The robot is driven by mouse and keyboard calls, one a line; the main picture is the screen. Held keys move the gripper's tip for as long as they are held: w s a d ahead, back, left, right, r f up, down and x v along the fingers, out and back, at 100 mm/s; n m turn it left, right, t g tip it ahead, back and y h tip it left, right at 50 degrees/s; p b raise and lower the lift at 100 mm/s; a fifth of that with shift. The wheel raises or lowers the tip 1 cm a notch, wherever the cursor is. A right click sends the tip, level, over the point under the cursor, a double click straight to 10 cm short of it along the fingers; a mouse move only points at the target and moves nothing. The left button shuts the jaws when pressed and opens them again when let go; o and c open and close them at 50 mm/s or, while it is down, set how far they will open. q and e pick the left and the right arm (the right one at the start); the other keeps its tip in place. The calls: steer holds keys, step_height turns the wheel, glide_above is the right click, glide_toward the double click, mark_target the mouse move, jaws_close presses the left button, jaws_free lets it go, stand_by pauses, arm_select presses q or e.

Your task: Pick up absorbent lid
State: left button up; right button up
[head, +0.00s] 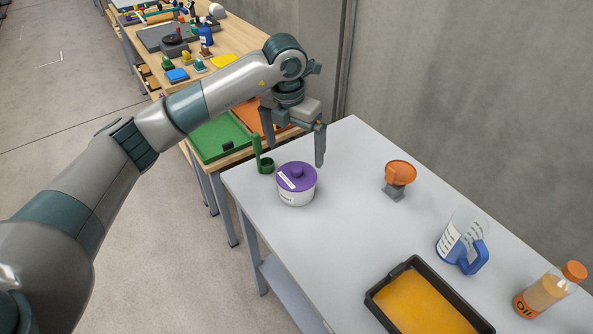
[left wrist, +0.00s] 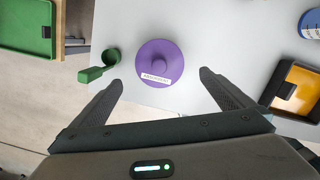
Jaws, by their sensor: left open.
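The absorbent lid (head: 296,177) is a purple disc with a round knob and a white label, sitting on a white tub (head: 296,197) at the far left end of the grey table. The purple lid (left wrist: 160,64) also shows from above in the left wrist view, with its knob near its middle. My left gripper (head: 294,154) is open and empty, above and just behind the lid in the head view. In the left wrist view its two fingers (left wrist: 162,83) are spread wide, pointing toward the lid's two sides without visibly touching it. My right gripper is not in view.
A green scoop (head: 264,164) stands close left of the tub. An orange funnel on a grey stand (head: 398,178), a blue-handled jug (head: 463,242), an oil bottle (head: 548,291) and a black tray of orange liquid (head: 381,305) are to the right. The table's middle is clear.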

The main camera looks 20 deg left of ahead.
mark_target(296, 167)
arm_select(q)
steer(key=shift+w+f+p, duration=0.2)
steer(key=shift+f+p, duration=0.25)
steer(key=shift+f, duration=1.35)
steer(key=shift+w+d+f+p, duration=0.1)
steer(key=shift+f+p, duration=0.45)
steer(key=shift+p, duration=0.2)
steer(key=f, duration=0.1)
steer(key=f+p, duration=0.1)
steer(key=f, duration=0.1)
steer(key=shift+w+p, duration=0.25)
steer(key=shift+p, duration=0.1)
steer(key=shift+w+f, duration=0.1)
steer(key=shift+f, duration=0.4)
steer(key=c, duration=0.9)
